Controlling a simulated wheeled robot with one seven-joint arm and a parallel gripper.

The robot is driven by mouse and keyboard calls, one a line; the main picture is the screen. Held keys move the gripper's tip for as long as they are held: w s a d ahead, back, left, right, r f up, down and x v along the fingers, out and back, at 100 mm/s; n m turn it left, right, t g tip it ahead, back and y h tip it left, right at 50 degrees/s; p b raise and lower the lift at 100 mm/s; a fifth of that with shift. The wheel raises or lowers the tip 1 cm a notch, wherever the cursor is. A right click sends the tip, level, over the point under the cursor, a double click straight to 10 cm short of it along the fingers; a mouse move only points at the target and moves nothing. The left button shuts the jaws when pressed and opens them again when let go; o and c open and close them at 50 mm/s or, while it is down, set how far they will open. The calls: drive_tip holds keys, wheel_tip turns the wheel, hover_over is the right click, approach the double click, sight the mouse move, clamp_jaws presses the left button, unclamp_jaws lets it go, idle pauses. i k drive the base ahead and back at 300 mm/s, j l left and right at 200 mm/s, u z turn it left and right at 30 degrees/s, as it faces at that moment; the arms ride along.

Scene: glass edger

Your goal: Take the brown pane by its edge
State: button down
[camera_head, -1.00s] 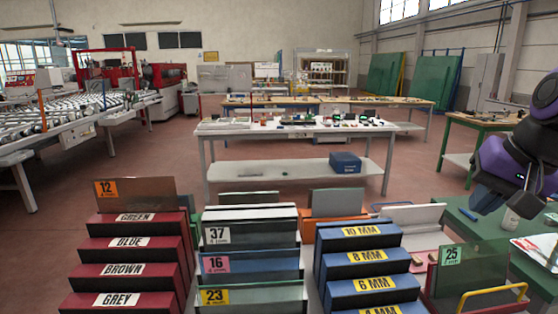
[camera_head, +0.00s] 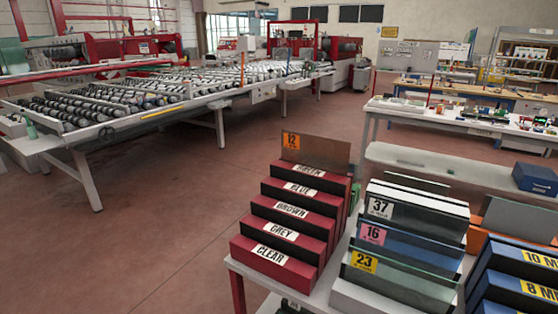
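A brown-tinted pane (camera_head: 325,151) stands upright at the back of the red stepped rack (camera_head: 254,252). It carries an orange tag (camera_head: 291,141) reading 12. It rises behind the top step, labelled GREEN; its lower edge is hidden by the rack. The step labelled BROWN (camera_head: 291,210) lies in the middle of the rack, and no pane shows standing there. My gripper is not in view.
A second stepped rack (camera_head: 400,261) with panes tagged 37, 16 and 23 stands to the right. A blue rack (camera_head: 511,281) is at the right edge. A roller conveyor (camera_head: 165,95) stands at the left. The floor (camera_head: 165,232) left of the racks is clear.

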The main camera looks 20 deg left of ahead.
sight(330, 155)
drive_tip(key=u, duration=0.85)
drive_tip(key=i+j+z, duration=0.25)
drive_tip(key=i+j, duration=0.2)
drive_tip(key=i+j+z, duration=0.15)
drive_tip(key=j, duration=0.3)
drive_tip(key=i+j+z, duration=0.3)
drive_tip(key=i+j, duration=0.15)
drive_tip(key=j, duration=0.25)
drive_tip(key=i+j+z, duration=0.1)
drive_tip(key=j, duration=0.3)
drive_tip(key=i+j+z, duration=0.15)
drive_tip(key=j, duration=0.25)
drive_tip(key=i+j+z, duration=0.15)
drive_tip(key=j, duration=0.25)
